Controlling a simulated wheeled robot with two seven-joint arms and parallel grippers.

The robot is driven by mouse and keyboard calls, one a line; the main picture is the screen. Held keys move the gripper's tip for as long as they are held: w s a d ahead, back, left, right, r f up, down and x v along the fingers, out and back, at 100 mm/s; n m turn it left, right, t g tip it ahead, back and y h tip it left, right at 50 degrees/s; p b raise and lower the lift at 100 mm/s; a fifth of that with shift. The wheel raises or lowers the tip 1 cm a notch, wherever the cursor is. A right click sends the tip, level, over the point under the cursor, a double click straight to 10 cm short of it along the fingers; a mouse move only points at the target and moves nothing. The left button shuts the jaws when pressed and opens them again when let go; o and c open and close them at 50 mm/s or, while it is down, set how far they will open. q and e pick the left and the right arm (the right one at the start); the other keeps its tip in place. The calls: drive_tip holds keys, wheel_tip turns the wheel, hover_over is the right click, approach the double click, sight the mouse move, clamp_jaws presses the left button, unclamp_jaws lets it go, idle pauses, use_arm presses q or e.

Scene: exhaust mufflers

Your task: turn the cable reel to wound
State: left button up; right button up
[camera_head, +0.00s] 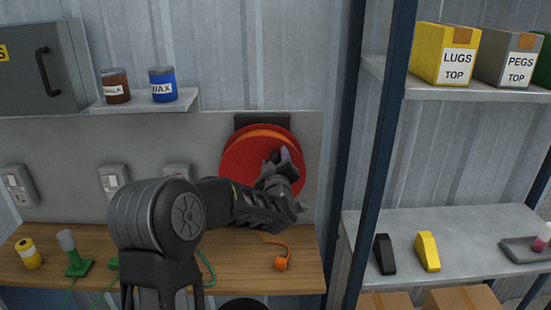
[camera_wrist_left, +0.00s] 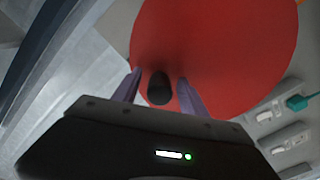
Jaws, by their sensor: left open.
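The red cable reel (camera_head: 243,158) is mounted on the wall panel above the wooden bench, with an orange band along its upper rim. Its red face fills the upper middle of the left wrist view (camera_wrist_left: 220,45). A dark knob (camera_wrist_left: 160,88) stands out from that face. My left gripper (camera_head: 284,155) is in front of the reel's right part. In the left wrist view its two fingers (camera_wrist_left: 158,92) are apart, one on each side of the knob. I cannot tell whether they touch it. An orange cable end (camera_head: 281,263) lies on the bench below. My right gripper is not in view.
A wooden bench (camera_head: 305,270) runs below the reel, with a yellow spool (camera_head: 29,254) and a green-based item (camera_head: 75,256) at left. A small shelf (camera_head: 150,104) holds two jars. A dark blue rack post (camera_head: 385,140) stands right of the reel.

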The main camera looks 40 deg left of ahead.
use_arm(q)
clamp_jaws()
idle(0.5)
idle(0.8)
